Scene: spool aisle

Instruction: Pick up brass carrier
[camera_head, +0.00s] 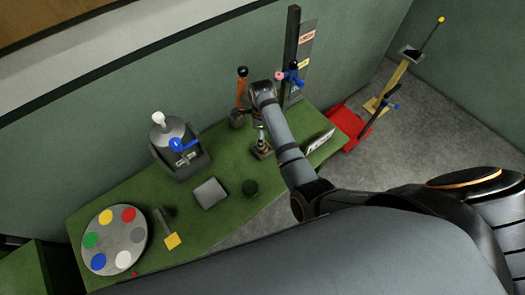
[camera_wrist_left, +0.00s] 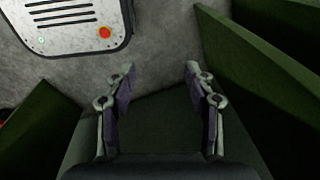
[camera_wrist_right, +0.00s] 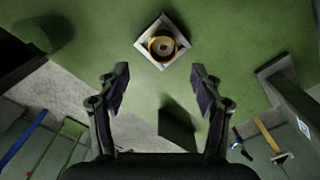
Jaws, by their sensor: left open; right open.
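The right wrist view shows a brass ring-shaped part (camera_wrist_right: 162,45), which looks like the brass carrier, in a square pale holder (camera_wrist_right: 147,48) on the green surface. My right gripper (camera_wrist_right: 160,82) is open and empty, with the brass part beyond its fingertips near the top of that view. In the head view the small stand with brass (camera_head: 262,150) is on the green bench, just below my right wrist, and partly hidden by it. My left gripper (camera_wrist_left: 160,75) is open and empty, over a dark green surface away from the brass part.
The green bench (camera_head: 225,222) holds a disc with coloured spots (camera_head: 117,238), a grey machine with a blue handle (camera_head: 180,155), a grey block (camera_head: 210,193) and a dark green cylinder (camera_head: 250,187). A dark upright post (camera_head: 290,50) stands behind. A red tray (camera_head: 347,122) is at right.

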